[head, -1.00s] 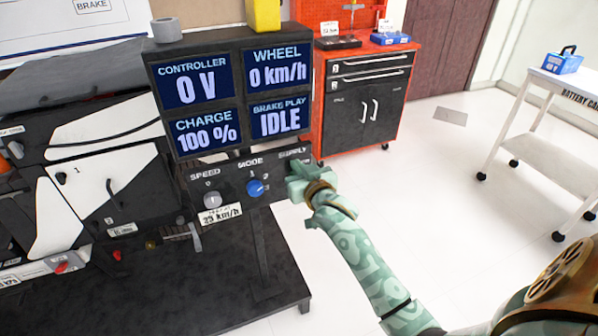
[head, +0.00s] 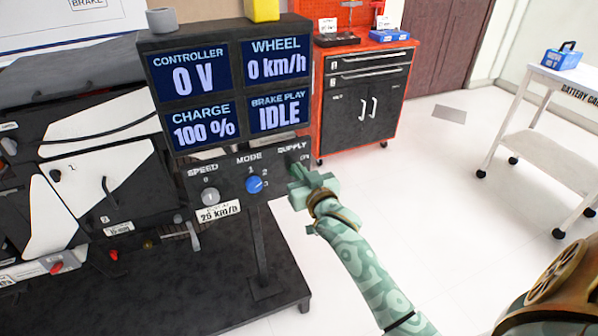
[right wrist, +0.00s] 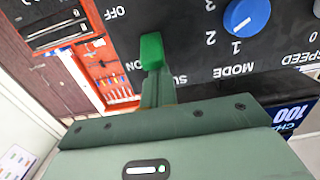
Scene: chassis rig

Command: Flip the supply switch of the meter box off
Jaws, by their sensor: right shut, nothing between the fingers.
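The meter box (head: 228,165) carries a SPEED knob, a blue MODE knob (head: 254,184) and the SUPPLY label at its right end. Its screens read controller 0 V, wheel 0 km/h, charge 100 %, brake play IDLE. In the right wrist view the panel appears upside down, and the green supply switch (right wrist: 151,48) shows closer to the ON mark than to OFF. My right gripper (head: 297,183) is shut and empty at the panel's right end. Its fingertips (right wrist: 156,84) overlap the switch's lower edge in the wrist view; I cannot tell whether they touch. My left gripper is out of view.
A dark bench (head: 215,290) with the black and white chassis is at left. A red tool cabinet (head: 318,110) stands behind the box. A white battery cart (head: 545,165) stands at right.

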